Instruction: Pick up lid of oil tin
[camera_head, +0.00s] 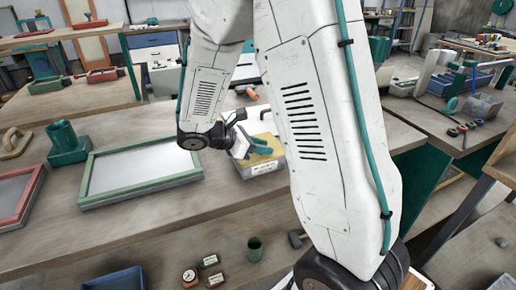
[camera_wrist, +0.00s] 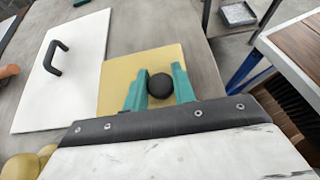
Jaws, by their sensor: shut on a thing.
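The oil tin (camera_head: 262,168) is a pale, box-shaped container with a label on its front, standing on the workbench. Its flat yellow lid (camera_wrist: 118,75) has a round black knob (camera_wrist: 159,86) in the middle. In the head view the yellow lid (camera_head: 272,146) appears on top of the tin; I cannot tell if there is a gap beneath it. My gripper (camera_wrist: 158,82) has teal fingers on either side of the knob and is shut on it. In the head view my gripper (camera_head: 258,146) is over the tin and hides part of the lid.
A white panel with a black handle (camera_wrist: 55,58) lies left of the lid in the wrist view. A green-framed tray (camera_head: 140,172) and a green funnel-like part (camera_head: 66,143) lie on the bench at left. A green cup (camera_head: 254,248) and gauge (camera_head: 189,277) are nearer.

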